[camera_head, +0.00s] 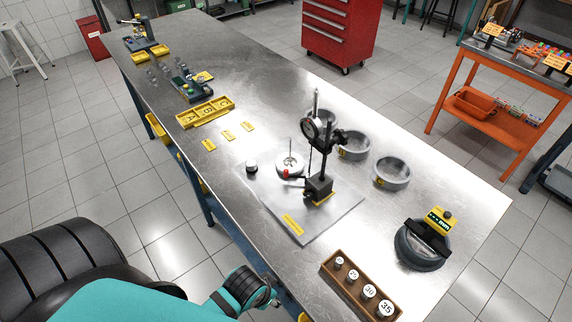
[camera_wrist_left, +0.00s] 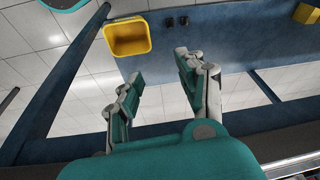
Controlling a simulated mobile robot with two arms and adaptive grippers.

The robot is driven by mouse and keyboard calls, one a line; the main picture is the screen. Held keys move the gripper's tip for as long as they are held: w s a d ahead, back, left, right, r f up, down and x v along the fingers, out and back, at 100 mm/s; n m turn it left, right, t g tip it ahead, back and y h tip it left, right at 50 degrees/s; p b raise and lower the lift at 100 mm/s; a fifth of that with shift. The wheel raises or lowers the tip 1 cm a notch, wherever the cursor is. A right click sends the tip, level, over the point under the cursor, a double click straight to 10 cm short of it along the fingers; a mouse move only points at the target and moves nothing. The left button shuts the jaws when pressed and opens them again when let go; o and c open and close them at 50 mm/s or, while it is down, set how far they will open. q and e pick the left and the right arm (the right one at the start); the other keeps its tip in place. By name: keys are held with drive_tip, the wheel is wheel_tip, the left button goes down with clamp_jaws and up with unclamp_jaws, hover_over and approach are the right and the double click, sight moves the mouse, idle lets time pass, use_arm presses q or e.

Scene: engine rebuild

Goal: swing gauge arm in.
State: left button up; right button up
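The gauge stand has a black post on a block base (camera_head: 319,188), standing on a grey plate (camera_head: 325,222) on the metal bench. A dial gauge (camera_head: 310,131) hangs near the top of the post. A thin arm with a red knob (camera_head: 285,173) reaches left from the base, beside a pale round disc (camera_head: 290,160) with an upright pin. Whether the arm touches the disc is unclear. My left gripper (camera_wrist_left: 160,88) is open and empty in the left wrist view, beside the bench's blue frame. Its fingers are not clear in the head view. My right gripper is not in view.
A wooden block of numbered weights (camera_head: 362,285) and a dark round device with a yellow display (camera_head: 422,243) stand near the bench's right end. Metal rings (camera_head: 391,173) lie behind the stand. Yellow trays (camera_head: 205,112) are farther left. A yellow bin (camera_wrist_left: 127,38) hangs near my left gripper.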

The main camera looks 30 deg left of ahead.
use_arm(q)
wheel_tip(320, 180, up, 12)
drive_tip(key=a+t+p, duration=0.1)
drive_tip(key=w+a+r+n+t+y, duration=0.1)
drive_tip(key=w, duration=0.2)
drive_tip(key=w+a+r+n+t, duration=0.1)
drive_tip(key=w+a+t, duration=0.1)
drive_tip(key=w, duration=0.1)
drive_tip(key=w+a+r+n+t+y, duration=0.1)
drive_tip(key=w+r+t, duration=0.1)
drive_tip(key=shift+w+a+n+y, duration=0.25)
drive_tip(key=shift+w+n+y, duration=0.05)
drive_tip(key=shift+w+n, duration=0.1)
drive_tip(key=w+a+r+n+t+y, duration=0.1)
drive_tip(key=w+a+r+t+y, duration=0.1)
drive_tip(key=w+r+t, duration=0.25)
drive_tip(key=p, duration=0.4)
approach(286, 170)
drive_tip(key=shift+g, duration=0.45)
drive_tip(key=x, duration=1)
drive_tip(key=shift+w+r, duration=0.25)
drive_tip(key=shift+r, duration=0.05)
clamp_jaws()
